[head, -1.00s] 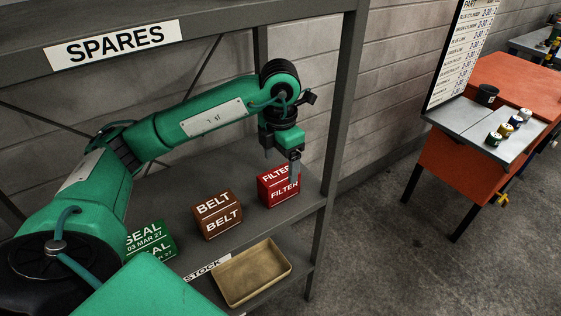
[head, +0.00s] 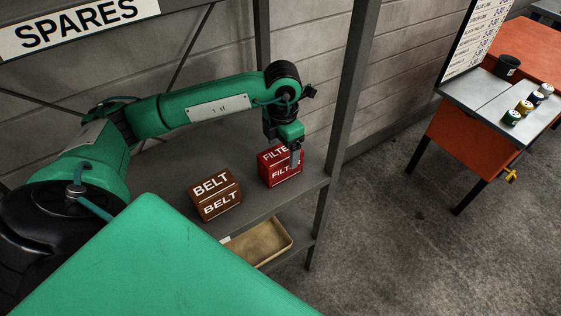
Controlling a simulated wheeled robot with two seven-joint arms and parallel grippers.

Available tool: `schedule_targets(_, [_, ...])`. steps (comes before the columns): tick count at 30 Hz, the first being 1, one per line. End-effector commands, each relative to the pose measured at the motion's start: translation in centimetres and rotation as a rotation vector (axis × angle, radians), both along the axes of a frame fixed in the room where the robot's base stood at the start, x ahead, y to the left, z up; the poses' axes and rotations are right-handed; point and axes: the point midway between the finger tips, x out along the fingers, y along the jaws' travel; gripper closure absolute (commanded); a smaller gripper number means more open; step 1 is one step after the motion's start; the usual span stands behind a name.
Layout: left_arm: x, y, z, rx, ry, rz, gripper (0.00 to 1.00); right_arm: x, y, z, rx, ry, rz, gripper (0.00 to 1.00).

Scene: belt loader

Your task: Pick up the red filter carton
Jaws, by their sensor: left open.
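The red filter carton (head: 279,175) stands on the grey shelf, near its right end and close to the post. My left gripper (head: 286,155) points down over the carton from above. One finger shows in front of the carton's right part; the other is hidden behind or above the carton. The gripper is open, and the carton rests on the shelf. I cannot tell whether the fingers touch it. My right gripper is not in view.
A brown belt carton (head: 214,195) stands left of the red one with a gap. A tan tray (head: 262,243) lies lower, below the shelf edge. A shelf post (head: 345,110) rises at right. An orange bench (head: 470,150) stands farther right.

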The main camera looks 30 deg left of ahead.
Motion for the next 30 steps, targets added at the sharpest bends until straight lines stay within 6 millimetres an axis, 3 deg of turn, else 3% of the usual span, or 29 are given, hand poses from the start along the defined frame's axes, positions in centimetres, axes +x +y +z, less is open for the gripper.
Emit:
schedule_targets(9, [-0.3,0.4,-4.1,0.001,0.002,0.001,0.2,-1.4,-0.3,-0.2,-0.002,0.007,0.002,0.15])
schedule_targets(17, [-0.3,0.4,-4.4,0.001,0.0,0.0,0.2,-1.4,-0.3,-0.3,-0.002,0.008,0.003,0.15])
schedule_targets(26, [-0.3,0.4,-4.4,0.001,0.0,0.0,0.77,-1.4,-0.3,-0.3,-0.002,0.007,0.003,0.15])
schedule_targets(30, [-0.3,0.4,-4.3,0.001,0.0,0.0,0.77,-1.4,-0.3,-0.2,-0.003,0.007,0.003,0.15])
